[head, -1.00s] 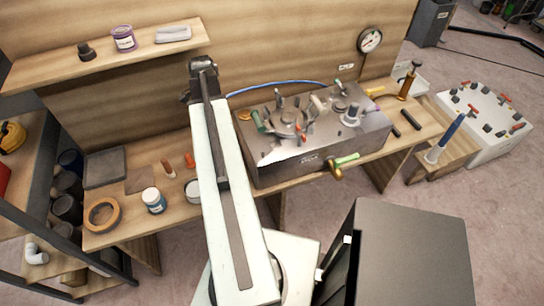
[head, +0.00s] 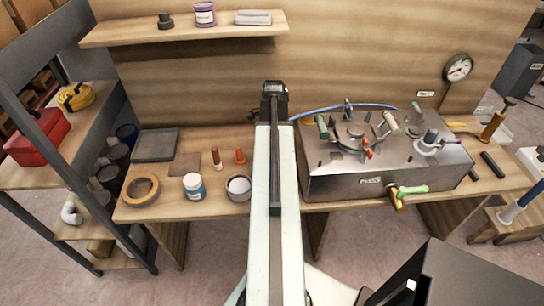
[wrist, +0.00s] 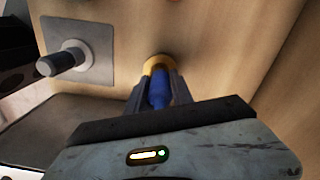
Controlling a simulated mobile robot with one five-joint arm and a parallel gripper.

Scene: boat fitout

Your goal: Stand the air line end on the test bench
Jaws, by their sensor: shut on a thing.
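In the wrist view my gripper (wrist: 157,92) is shut on the air line end (wrist: 159,88), a blue piece with a brass-coloured ring at its far end against a wood surface. Whether the ring touches the wood I cannot tell. In the head view my gripper (head: 274,88) is at the back of the test bench (head: 225,133), left of the steel box; its fingertips and the held end are hidden. A blue hose (head: 345,106) arches from beside my gripper behind the box.
The steel box (head: 385,178) with several valves and handles stands right of my arm. A shelf (head: 185,30) hangs above.

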